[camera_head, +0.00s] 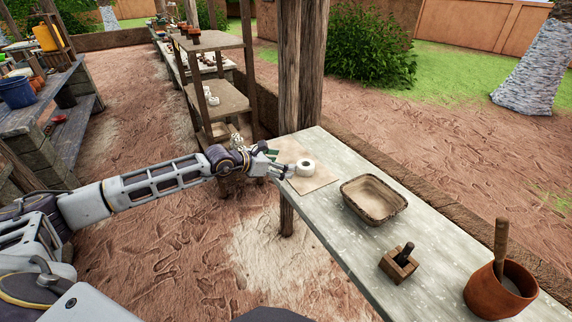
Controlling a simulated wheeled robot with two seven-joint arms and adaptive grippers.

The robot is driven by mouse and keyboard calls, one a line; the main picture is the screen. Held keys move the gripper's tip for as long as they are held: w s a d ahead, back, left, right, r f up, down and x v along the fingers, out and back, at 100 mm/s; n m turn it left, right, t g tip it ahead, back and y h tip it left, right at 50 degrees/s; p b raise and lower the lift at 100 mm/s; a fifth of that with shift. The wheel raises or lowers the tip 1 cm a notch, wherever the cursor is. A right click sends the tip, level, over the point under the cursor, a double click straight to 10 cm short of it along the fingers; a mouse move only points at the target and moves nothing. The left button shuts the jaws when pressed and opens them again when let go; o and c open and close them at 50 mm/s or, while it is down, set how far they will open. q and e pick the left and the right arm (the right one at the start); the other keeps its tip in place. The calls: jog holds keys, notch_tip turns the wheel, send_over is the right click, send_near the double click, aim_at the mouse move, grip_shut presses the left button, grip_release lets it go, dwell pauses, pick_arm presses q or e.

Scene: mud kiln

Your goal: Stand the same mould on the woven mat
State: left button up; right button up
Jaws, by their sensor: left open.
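A small white round mould (306,167) with a dark hole in its top stands upright on the beige woven mat (318,184), at the far end of the grey table. My left gripper (286,169) is open and just to the left of the mould, with its fingers pointing at it. At this size I cannot tell whether a fingertip touches the mould. The gripper and wrist hide part of the mat's left side. My right gripper is out of view.
On the table (345,240), a rectangular brown basin (373,199) stands right of the mat. Nearer are a wooden block with a dark handle (398,263) and a terracotta pot (500,290) holding a stick. A wooden post (300,70) and shelves (220,98) rise behind the gripper.

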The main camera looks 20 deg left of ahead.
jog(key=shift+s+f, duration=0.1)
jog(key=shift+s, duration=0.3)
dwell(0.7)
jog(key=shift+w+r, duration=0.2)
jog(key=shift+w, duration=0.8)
